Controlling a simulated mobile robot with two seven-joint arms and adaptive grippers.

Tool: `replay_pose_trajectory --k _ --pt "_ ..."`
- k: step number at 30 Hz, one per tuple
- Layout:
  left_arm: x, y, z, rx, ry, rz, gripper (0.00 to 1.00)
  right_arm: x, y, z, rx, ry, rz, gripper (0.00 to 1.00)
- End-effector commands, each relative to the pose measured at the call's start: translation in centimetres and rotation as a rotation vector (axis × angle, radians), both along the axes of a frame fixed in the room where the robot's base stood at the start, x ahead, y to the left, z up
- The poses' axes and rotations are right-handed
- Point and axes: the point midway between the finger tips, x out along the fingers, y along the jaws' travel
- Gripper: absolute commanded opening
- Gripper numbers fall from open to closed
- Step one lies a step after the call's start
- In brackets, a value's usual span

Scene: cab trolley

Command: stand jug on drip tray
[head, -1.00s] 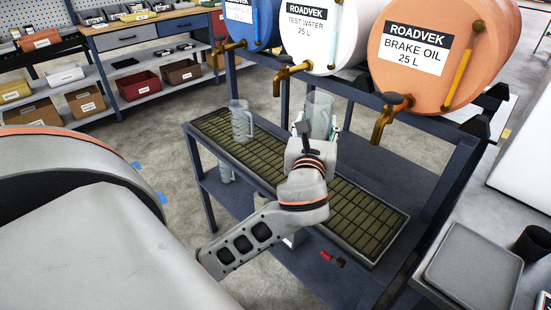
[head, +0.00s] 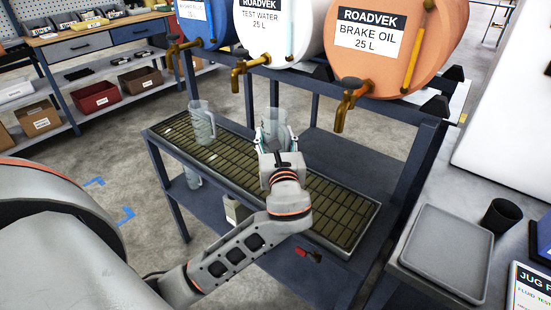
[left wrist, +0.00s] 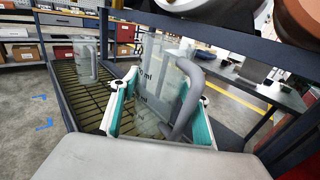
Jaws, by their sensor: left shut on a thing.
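A second clear jug (head: 201,123) stands upright on the left part of the tray. It also shows in the left wrist view (left wrist: 86,62). My right gripper is not in view.
Brass taps (head: 237,72) of the blue, white and orange drums (head: 378,45) overhang the tray's back side. A lower shelf holds another clear container (head: 192,176) and a red item (head: 308,254). At right, a bench carries a grey tray (head: 447,252) and a black cup (head: 503,214).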

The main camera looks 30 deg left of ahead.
Motion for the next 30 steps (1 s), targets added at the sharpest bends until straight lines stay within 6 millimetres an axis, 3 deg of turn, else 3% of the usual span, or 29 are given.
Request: replay_pose_trajectory --k 5,15,29,30 --pt "0.0 0.0 -1.3 0.001 0.001 -0.001 0.22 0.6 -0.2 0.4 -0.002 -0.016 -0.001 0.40" --pt "0.0 0.0 -6.3 0.002 0.003 0.000 0.22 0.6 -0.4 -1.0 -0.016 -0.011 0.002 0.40" --pt "0.0 0.0 -6.7 0.001 -0.001 0.000 0.22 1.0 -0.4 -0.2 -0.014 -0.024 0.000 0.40" --pt "0.0 0.0 -6.7 -0.001 -0.001 -0.001 0.56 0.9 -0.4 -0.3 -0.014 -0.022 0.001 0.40"
